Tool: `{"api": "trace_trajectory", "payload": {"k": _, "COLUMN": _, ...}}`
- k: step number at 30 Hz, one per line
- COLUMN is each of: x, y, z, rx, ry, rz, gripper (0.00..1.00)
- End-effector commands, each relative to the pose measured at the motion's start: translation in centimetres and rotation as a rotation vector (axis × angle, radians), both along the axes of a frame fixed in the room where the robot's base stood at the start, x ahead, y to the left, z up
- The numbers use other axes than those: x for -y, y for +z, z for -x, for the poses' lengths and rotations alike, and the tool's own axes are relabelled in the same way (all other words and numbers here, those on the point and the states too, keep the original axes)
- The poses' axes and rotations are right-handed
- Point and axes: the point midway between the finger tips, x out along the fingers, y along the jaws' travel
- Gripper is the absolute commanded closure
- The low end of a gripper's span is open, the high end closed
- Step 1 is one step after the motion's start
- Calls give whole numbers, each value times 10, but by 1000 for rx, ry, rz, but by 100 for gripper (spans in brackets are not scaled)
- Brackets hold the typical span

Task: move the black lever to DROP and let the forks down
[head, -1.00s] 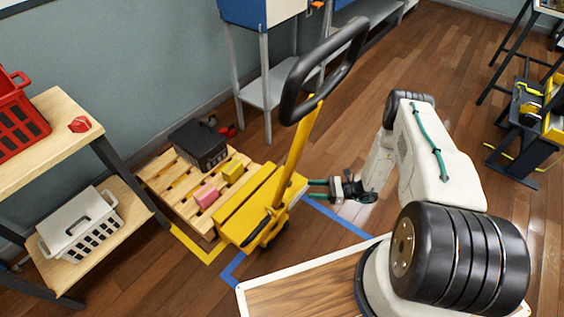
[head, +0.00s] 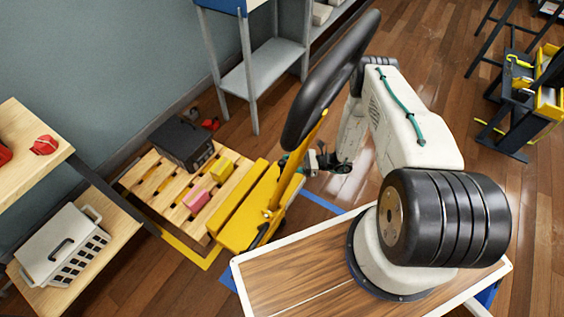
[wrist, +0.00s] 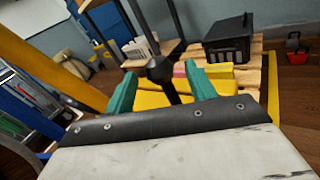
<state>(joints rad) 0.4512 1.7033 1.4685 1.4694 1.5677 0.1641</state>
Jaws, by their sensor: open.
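The yellow pallet jack (head: 243,213) stands at the near end of a wooden pallet (head: 148,178). Its long yellow tiller leans up to a large black loop handle (head: 322,85). A black lever with a round knob (wrist: 160,70) shows in the wrist view, between the two green fingertips of my gripper (wrist: 161,92). The gripper is open, with a gap on both sides of the lever; I cannot tell whether it touches. In the head view my gripper (head: 298,165) is partly behind the tiller. The forks are hidden, and no DROP marking is readable.
The pallet carries a black case (head: 182,143), a pink block (head: 196,198) and a yellow block (head: 222,168). A shelf with a white basket (head: 62,246) stands at the left. A grey rack (head: 262,75) stands behind.

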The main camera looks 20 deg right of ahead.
Motion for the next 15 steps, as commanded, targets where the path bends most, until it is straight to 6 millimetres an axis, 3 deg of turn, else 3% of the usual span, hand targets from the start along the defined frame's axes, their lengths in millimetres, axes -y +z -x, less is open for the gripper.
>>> {"api": "trace_trajectory", "payload": {"k": 6, "x": -26, "y": 0, "z": -9, "rx": 1, "ry": 2, "rz": 0, "gripper": 45}}
{"api": "trace_trajectory", "payload": {"k": 15, "x": -28, "y": 0, "z": -11, "rx": 1, "ry": -2, "rz": 0, "gripper": 45}}
